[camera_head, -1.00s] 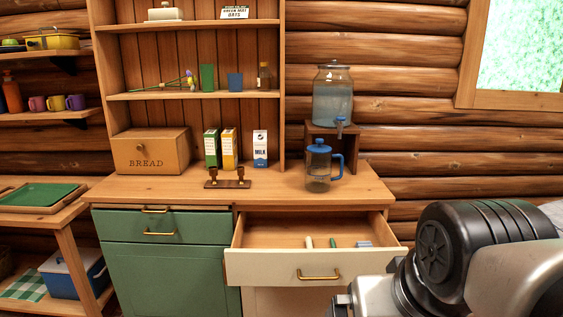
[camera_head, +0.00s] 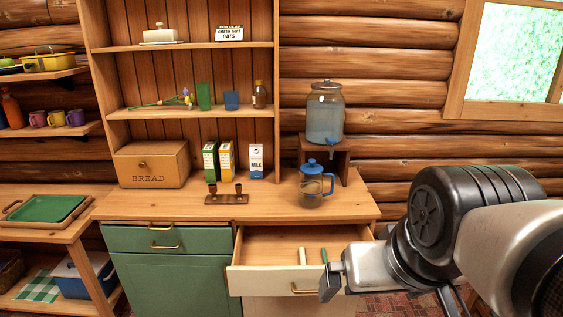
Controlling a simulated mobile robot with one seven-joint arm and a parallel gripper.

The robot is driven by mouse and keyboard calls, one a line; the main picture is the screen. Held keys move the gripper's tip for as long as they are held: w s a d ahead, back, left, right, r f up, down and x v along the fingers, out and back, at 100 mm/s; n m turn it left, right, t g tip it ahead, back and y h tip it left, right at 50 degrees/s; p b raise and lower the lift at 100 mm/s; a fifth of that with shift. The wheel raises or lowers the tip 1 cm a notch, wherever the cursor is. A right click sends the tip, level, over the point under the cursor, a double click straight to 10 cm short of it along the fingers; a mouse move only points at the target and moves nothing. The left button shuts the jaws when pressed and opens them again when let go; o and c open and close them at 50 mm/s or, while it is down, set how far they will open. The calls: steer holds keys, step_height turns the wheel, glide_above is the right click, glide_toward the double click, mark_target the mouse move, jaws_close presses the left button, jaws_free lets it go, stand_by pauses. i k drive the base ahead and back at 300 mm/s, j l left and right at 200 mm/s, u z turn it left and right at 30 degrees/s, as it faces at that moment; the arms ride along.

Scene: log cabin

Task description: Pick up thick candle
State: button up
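The open drawer (camera_head: 270,244) holds a cream stick-shaped item (camera_head: 302,256) and a green stick-shaped item (camera_head: 324,255). Both look like candles, but they are too small for me to tell which is the thick one. My gripper (camera_head: 330,283) is at the drawer's front right, in front of its front panel in the picture. It appears apart from both sticks. My arm hides the drawer's right part, and I cannot see whether the fingers are open or shut.
The counter above the drawer bears a blue-lidded pitcher (camera_head: 313,187), a wooden holder (camera_head: 226,198), several cartons and a bread box (camera_head: 152,164). A water dispenser (camera_head: 325,115) stands behind the pitcher. A green cabinet (camera_head: 172,283) is left of the drawer.

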mark_target(301, 255)
steer(key=k+j, duration=0.15)
steer(key=k, duration=0.15)
steer(key=i+j, duration=0.5)
steer(key=i, duration=0.2)
steer(key=i+j, duration=0.45)
steer(key=i, duration=0.25)
steer(key=l+z, duration=0.05)
